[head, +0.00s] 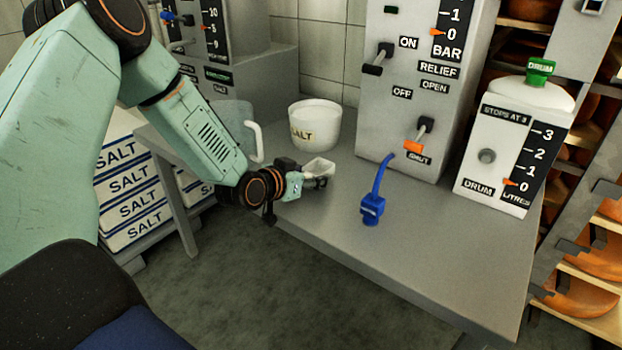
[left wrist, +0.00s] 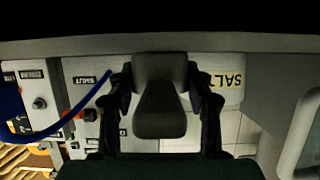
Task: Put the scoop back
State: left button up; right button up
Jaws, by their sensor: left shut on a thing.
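The small pale scoop (head: 319,167) is held at my left gripper (head: 307,182), above the grey bench near its front edge. In the left wrist view the scoop (left wrist: 160,112) is a dark shape between the two fingers of the gripper (left wrist: 163,92), which is shut on it. The white salt tub (head: 314,128) stands on the bench just behind the scoop, apart from it. Its SALT label also shows in the left wrist view (left wrist: 231,84). The inside of the tub is mostly hidden. My right gripper is not in view.
A clear jug with a white handle (head: 254,141) stands left of the tub, partly behind my arm. A blue nozzle on a hose (head: 372,208) is to the right. Grey control panels (head: 385,110) and a white drum unit (head: 500,155) stand behind. The bench's front right (head: 450,260) is clear.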

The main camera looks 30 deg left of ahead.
pick_arm(q)
jog(key=shift+s, duration=0.1)
jog(key=o, duration=1.1)
jog(key=shift+f, duration=0.1)
jog(key=shift+o, duration=0.2)
